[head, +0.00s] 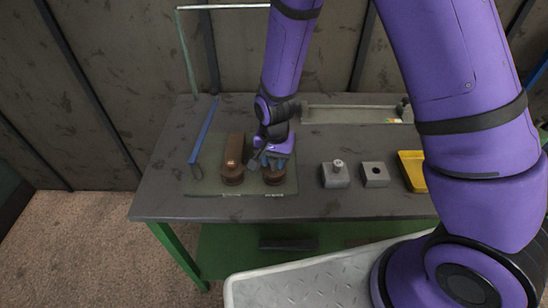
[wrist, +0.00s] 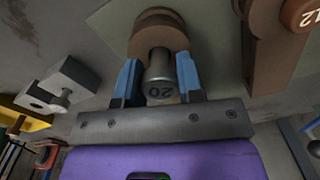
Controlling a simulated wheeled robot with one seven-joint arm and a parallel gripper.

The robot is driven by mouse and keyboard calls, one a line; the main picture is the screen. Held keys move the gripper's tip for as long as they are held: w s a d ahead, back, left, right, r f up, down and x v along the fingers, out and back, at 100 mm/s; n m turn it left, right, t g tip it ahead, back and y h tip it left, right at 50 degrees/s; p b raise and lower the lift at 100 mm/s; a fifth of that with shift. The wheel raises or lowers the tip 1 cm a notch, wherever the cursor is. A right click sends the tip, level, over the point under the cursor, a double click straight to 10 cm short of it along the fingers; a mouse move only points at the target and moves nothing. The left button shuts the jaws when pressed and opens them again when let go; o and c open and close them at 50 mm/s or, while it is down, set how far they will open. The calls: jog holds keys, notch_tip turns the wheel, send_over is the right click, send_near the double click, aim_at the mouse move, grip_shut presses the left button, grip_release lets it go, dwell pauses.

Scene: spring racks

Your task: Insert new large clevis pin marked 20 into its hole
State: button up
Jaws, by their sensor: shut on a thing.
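My gripper (head: 272,160) is over the right-hand brown clevis fixture (head: 274,180) on the bench mat. In the wrist view its blue fingers (wrist: 158,82) are shut on a grey pin (wrist: 160,76), whose round head bears an upside-down 20. The pin's head faces the camera and its shank points at the rounded brown fixture (wrist: 160,25) behind it. The head hides the hole, so I cannot tell how far the shank is in. A second brown fixture (head: 232,160) stands to the left; its pin (wrist: 303,14) is marked 12.
A grey block with a pin standing on it (head: 335,174) and a grey block with an open hole (head: 375,174) stand to the right. A yellow bin (head: 411,170) is beyond them. A blue bar (head: 204,130) is at the left, and a long tray (head: 350,114) at the back.

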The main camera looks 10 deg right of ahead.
jog(key=shift+f, duration=0.6)
jog(key=o, duration=1.1)
jog(key=shift+r, duration=0.1)
notch_tip(320, 180, up, 9)
jog(key=shift+r, duration=0.85)
jog(key=shift+d, duration=0.1)
